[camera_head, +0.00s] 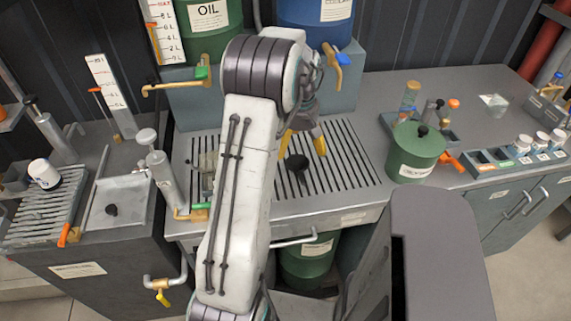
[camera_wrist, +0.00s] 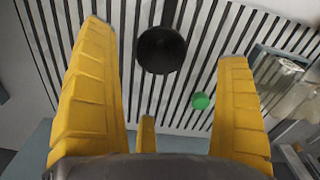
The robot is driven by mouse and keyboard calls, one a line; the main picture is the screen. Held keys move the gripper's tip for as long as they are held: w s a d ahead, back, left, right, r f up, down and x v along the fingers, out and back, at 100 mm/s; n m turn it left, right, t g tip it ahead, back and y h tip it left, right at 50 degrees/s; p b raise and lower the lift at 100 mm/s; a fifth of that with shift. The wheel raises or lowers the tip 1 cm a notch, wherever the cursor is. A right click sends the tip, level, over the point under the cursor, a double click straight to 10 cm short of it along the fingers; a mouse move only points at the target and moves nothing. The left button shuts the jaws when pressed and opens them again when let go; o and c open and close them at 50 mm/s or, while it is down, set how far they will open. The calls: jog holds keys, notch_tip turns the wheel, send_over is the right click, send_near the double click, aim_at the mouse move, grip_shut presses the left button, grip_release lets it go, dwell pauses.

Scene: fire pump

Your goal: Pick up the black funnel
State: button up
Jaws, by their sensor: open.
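The black funnel (camera_head: 298,165) lies on the slatted metal grate in the middle of the bench, with its stem showing below the cone. In the wrist view the black funnel (camera_wrist: 160,50) shows its round mouth, between and beyond my fingertips. My gripper (camera_head: 303,143) has yellow fingers and hangs just behind and above the funnel in the head view. In the wrist view my gripper (camera_wrist: 165,60) is open, its fingers wide apart and empty. The funnel appears untouched. My arm hides part of the grate to the left.
The grate (camera_head: 350,165) has free room to the right. A green canister (camera_head: 415,152) stands right of it. Green OIL (camera_head: 209,30) and blue (camera_head: 315,22) drums stand behind. A green round thing (camera_wrist: 201,101) and glass container (camera_wrist: 280,75) show near my right finger in the wrist view.

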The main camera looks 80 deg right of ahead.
aim_at(298, 163)
jog(key=shift+w+d+r+n, duration=0.1)
jog(key=shift+w+n, duration=0.2)
jog(key=shift+n, duration=0.5)
jog(key=n, duration=0.3)
jog(key=shift+a+n, duration=0.2)
jog(key=shift+n, duration=0.1)
jog(key=shift+f+n, duration=0.2)
jog(key=shift+n, duration=0.2)
jog(key=shift+s+d+f+p, duration=0.15)
jog(key=shift+f+p, duration=0.2)
jog(key=shift+f, duration=1.4)
jog(key=shift+s+f+p, duration=0.15)
jog(key=shift+f+p, duration=0.15)
jog(key=shift+f, duration=1.4)
jog(key=c, duration=1.2)
